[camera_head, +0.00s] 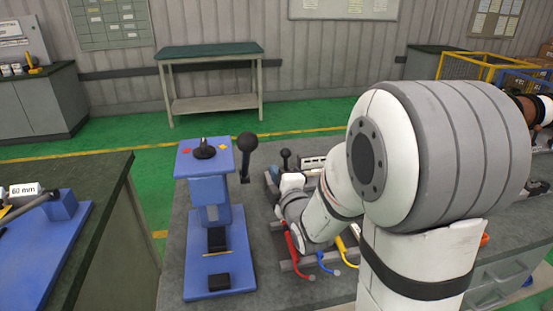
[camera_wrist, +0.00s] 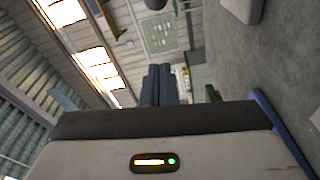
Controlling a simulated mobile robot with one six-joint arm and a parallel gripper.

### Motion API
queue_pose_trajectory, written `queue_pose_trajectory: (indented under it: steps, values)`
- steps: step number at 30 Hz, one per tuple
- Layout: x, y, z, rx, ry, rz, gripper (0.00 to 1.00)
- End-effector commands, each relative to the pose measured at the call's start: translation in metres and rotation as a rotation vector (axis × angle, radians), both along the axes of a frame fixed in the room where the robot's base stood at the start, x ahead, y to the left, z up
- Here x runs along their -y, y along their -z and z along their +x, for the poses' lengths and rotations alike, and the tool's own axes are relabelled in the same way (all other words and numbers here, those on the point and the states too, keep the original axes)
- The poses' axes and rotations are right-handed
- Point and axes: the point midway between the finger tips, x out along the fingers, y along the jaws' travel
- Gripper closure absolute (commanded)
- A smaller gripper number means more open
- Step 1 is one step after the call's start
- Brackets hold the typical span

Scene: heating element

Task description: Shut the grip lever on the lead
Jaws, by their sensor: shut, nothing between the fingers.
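A blue stand (camera_head: 205,215) is on the grey bench left of my arm. A black lever with a round ball knob (camera_head: 247,143) stands upright at its right side. A second, smaller black ball-topped lever (camera_head: 285,155) stands behind my wrist. I cannot tell which one is the grip lever. Red (camera_head: 290,241), blue (camera_head: 324,262) and yellow (camera_head: 346,246) leads or handles lie below my arm. My gripper (camera_wrist: 160,72) is shut and empty in the wrist view, its two dark fingers together. A dark ball (camera_wrist: 155,4) shows beyond them at the top edge. In the head view my fingers are hidden.
The stand's top has a black round fitting (camera_head: 204,150). A rack (camera_head: 312,162) stands close behind my wrist. A second bench (camera_head: 80,215) with a blue fixture is at the left, across a gap. The bench in front of the blue stand is clear.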

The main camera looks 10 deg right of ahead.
Motion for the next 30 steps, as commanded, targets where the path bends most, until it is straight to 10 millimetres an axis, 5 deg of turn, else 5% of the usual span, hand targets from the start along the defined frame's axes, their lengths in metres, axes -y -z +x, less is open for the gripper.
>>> queue_pose_trajectory:
  steps: [11,25,30]
  values:
    - [-0.002,-0.002,0.011,-0.001,0.000,0.003,1.00]
    - [-0.016,-0.004,0.103,-0.002,-0.001,0.003,1.00]
    - [0.013,0.001,0.094,-0.004,0.002,0.003,1.00]
